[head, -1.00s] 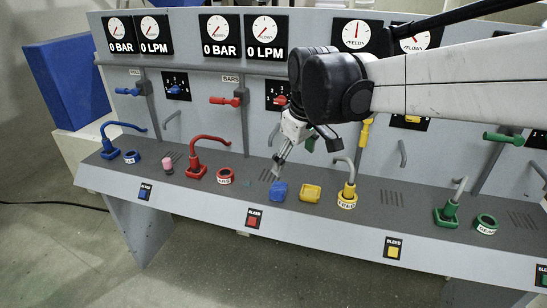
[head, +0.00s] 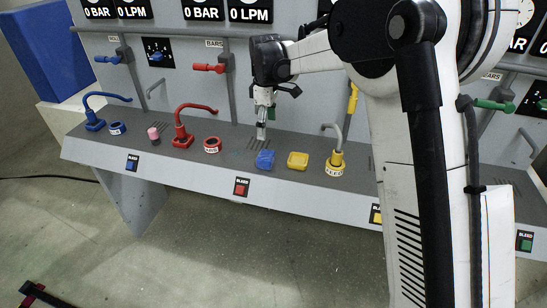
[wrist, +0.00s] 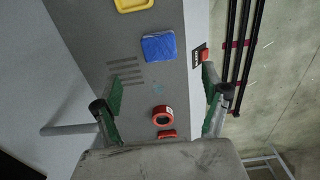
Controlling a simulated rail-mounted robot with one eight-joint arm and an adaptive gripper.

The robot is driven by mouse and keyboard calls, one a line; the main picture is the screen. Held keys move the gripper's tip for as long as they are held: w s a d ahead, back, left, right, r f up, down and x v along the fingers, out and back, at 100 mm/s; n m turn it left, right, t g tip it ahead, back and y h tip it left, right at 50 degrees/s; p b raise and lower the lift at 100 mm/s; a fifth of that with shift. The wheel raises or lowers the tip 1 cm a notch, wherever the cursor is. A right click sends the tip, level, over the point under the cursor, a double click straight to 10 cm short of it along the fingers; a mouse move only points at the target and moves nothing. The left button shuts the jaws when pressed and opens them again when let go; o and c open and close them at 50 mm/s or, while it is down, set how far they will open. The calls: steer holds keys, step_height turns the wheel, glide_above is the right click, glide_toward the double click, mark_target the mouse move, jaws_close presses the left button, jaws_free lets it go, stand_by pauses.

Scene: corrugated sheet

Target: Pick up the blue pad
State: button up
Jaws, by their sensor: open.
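The blue pad (head: 265,158) lies on the grey console shelf, just left of a yellow pad (head: 297,160). In the wrist view the blue pad (wrist: 159,47) lies flat and uncovered, ahead of the fingers, near the shelf's front edge. My gripper (head: 261,134) points down above the shelf, just behind and above the blue pad in the head view. In the wrist view my gripper (wrist: 162,95) is open, with its green-lined fingers wide apart and nothing between them touching. The height gap to the shelf is hard to judge.
A red ring (head: 212,144), a red bent pipe (head: 183,130) and a pink-topped cylinder (head: 153,134) stand to the left. A red bleed button (head: 241,187) is on the front face. Bare shelf lies between red ring and blue pad.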

mark_target(266, 155)
step_height(266, 155, down, 9)
steer(key=shift+w+a, duration=0.1)
steer(key=shift+w, duration=0.05)
steer(key=shift+w+a+f, duration=0.1)
steer(key=shift+f, duration=1.2)
steer(key=shift+a+f, duration=0.1)
steer(key=shift+f, duration=1.2)
steer(key=shift+c, duration=0.5)
steer(key=c, duration=1.1)
steer(key=shift+o, duration=0.2)
